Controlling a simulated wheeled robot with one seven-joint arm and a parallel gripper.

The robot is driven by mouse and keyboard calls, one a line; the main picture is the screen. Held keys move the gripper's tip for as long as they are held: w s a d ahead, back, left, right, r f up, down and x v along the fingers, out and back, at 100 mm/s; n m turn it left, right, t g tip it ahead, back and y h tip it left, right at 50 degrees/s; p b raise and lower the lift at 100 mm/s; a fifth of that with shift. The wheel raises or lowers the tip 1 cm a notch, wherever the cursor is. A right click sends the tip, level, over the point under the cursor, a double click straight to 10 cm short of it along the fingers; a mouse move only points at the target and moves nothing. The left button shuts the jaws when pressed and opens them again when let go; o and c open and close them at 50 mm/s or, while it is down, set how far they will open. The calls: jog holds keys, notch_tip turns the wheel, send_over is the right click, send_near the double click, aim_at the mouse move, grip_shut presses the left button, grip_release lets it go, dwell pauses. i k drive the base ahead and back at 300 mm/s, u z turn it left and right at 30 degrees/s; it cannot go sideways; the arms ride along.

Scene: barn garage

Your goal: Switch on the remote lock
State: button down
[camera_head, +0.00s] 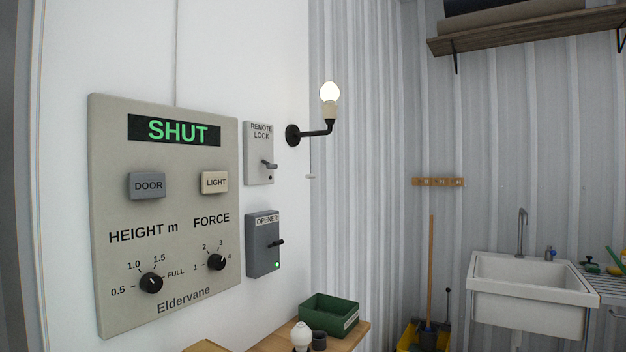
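The remote lock (259,152) is a small light grey box on the white wall, labelled REMOTE LOCK. Its dark toggle lever (269,165) sticks out to the right, and a small indicator below it looks dark. The box is just right of the large beige Eldervane panel (165,290), whose display (176,130) reads SHUT in green. Below the lock is a darker grey OPENER box (263,257) with a similar lever and a lit green dot. My gripper is not in view.
A lit bulb on a black wall bracket (308,131) juts out right of the lock. Below are a wooden surface (272,343) with a green bin (328,313), a spare white bulb (301,335) and a dark cup (319,341). A white sink (530,290) stands at right.

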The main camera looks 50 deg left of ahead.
aim_at(269, 166)
jog(key=u, duration=0.05)
jog(key=i, duration=2.7)
jog(key=u, duration=2.45)
jog(key=i, duration=0.5)
jog(key=z, duration=0.1)
